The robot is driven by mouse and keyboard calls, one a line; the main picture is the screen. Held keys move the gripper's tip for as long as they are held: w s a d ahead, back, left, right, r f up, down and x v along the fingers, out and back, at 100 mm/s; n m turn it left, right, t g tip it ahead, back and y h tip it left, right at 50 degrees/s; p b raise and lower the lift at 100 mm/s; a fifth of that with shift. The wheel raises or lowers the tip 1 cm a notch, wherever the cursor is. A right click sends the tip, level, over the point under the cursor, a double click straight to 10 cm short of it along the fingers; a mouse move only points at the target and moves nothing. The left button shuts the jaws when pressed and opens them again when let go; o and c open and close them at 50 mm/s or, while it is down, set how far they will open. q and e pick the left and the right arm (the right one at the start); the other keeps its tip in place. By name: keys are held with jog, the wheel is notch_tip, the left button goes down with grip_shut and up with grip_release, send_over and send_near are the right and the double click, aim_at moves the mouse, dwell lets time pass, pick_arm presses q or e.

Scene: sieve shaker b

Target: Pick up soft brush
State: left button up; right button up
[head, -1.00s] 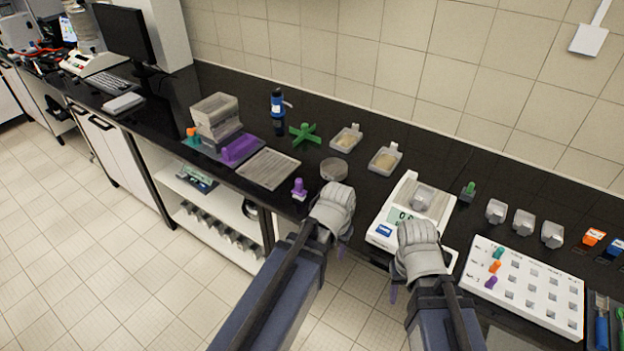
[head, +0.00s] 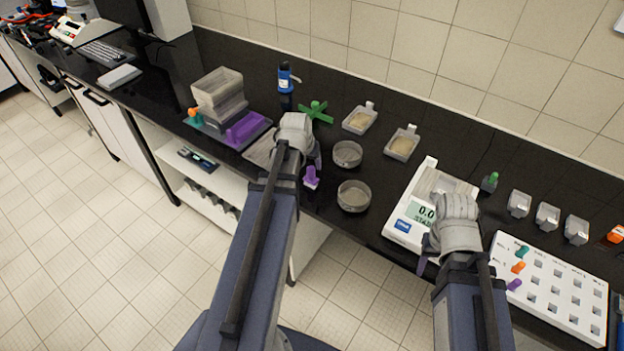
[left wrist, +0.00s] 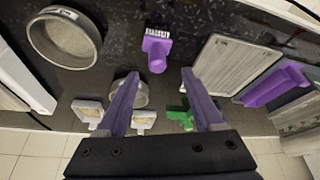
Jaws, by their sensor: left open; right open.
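The soft brush (head: 311,178) is a small purple-handled piece standing on the black bench near its front edge. In the left wrist view the brush (left wrist: 157,50) shows its purple handle and short pale bristles, ahead of the gap between the fingers. My left gripper (left wrist: 160,78) is open and empty, with its two purple fingers apart. In the head view my left gripper (head: 306,160) is right beside the brush, partly hidden by its own hand. My right gripper (head: 432,264) is at the bench's front edge by the scale, with nothing seen in it.
Two round sieves (head: 354,196) (head: 347,154) stand right of the brush. A ribbed grey plate (left wrist: 222,68) and a purple block (head: 245,128) lie to its left. A green cross-shaped piece (head: 316,111) is behind. The scale (head: 405,227) and a white rack (head: 548,288) are farther right.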

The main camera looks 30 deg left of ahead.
aim_at(310, 170)
pick_arm(q)
jog(key=shift+s+d+b+x, duration=0.1)
jog(key=shift+d+b+x, duration=0.05)
jog(key=shift+b+x, duration=1.4)
jog(key=shift+s+d+b+x, duration=0.2)
jog(key=shift+b+x, duration=1.05)
jog(key=shift+x, duration=0.5)
grip_shut()
